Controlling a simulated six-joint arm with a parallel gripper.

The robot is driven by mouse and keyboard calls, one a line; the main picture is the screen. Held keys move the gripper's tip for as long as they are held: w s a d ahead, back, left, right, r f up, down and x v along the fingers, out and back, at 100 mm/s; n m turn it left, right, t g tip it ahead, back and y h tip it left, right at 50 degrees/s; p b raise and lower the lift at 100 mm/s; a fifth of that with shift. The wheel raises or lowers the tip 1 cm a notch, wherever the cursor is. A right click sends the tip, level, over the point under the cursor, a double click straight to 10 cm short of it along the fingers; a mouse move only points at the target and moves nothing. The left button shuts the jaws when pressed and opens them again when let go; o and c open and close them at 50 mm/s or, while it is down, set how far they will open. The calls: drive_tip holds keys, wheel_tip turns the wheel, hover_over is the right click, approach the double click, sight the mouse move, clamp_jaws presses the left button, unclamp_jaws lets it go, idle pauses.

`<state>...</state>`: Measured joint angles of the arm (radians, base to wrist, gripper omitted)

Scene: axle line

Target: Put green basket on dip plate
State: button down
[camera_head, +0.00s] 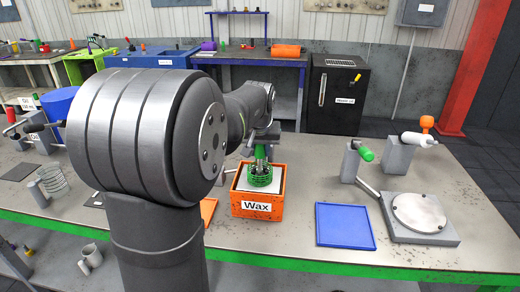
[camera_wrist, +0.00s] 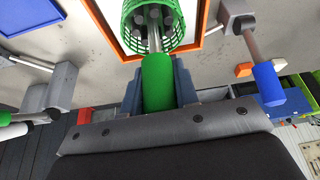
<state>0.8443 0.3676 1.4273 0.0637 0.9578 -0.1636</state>
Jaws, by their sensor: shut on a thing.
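The green wire basket (camera_head: 259,180) is at the orange box labelled Wax (camera_head: 263,208), over the pale surface inside it. I cannot tell whether the basket touches that surface. My gripper (camera_head: 262,143) is above it, shut on the basket's green handle (camera_wrist: 157,82). In the wrist view the basket (camera_wrist: 136,38) holds several grey rod-like parts. No plate carries a readable dip label. A grey block with a round metal plate (camera_head: 418,212) stands at the right, and a flat blue tray (camera_head: 345,225) lies between it and the Wax box.
A post with a green-tipped arm (camera_head: 350,165) and one with a white roller (camera_head: 400,155) stand behind the round plate. A wire coil (camera_head: 53,180) is at the left. An orange tray (camera_head: 208,210) is partly hidden by my arm. The table's front right is clear.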

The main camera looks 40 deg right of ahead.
drive_tip(key=shift+f, duration=0.1)
drive_tip(key=c, duration=1.1)
unclamp_jaws()
drive_tip(key=v, duration=1.2)
